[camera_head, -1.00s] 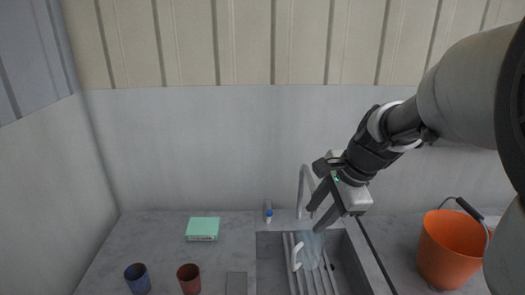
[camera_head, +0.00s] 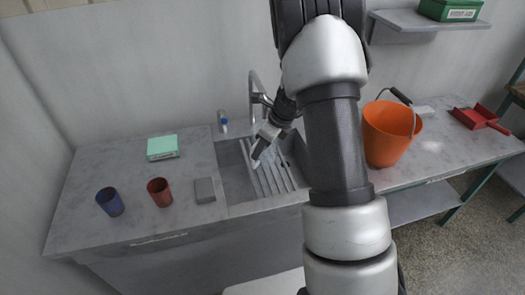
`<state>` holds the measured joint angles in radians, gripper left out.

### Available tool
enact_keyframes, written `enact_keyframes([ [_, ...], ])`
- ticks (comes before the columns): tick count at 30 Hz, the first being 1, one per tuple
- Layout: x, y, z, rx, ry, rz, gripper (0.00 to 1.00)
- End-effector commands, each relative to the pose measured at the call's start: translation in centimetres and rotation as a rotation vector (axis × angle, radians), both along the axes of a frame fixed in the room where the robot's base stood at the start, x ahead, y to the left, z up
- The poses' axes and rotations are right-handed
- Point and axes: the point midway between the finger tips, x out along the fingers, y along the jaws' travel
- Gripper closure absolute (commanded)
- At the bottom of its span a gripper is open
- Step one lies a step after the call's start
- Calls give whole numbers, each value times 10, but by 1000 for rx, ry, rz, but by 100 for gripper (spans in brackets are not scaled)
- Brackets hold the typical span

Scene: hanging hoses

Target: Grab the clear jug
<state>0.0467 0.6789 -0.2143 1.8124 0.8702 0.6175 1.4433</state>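The clear jug (camera_head: 268,158) is in the grey sink (camera_head: 233,178) and only a small pale part of it shows. My gripper (camera_head: 262,150) is at the sink, right over the jug and overlapping it in the head view. The fingers are small and partly hidden by the wrist, so I cannot tell whether they are open or shut, or whether they touch the jug.
A tap (camera_head: 252,95) rises behind the sink. An orange bucket (camera_head: 388,135) stands to the right, with a red dustpan (camera_head: 474,118) farther right. A blue cup (camera_head: 110,202), red cup (camera_head: 160,193), grey block (camera_head: 205,190) and green box (camera_head: 162,148) stand left. A small bottle (camera_head: 223,122) is by the tap.

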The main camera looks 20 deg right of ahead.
Motion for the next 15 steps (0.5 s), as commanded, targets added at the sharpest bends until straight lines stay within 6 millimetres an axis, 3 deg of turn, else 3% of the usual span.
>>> enact_keyframes([
  [8,6,6,-22,0,0,1,66],
  [15,16,16,-55,0,2,2,66],
])
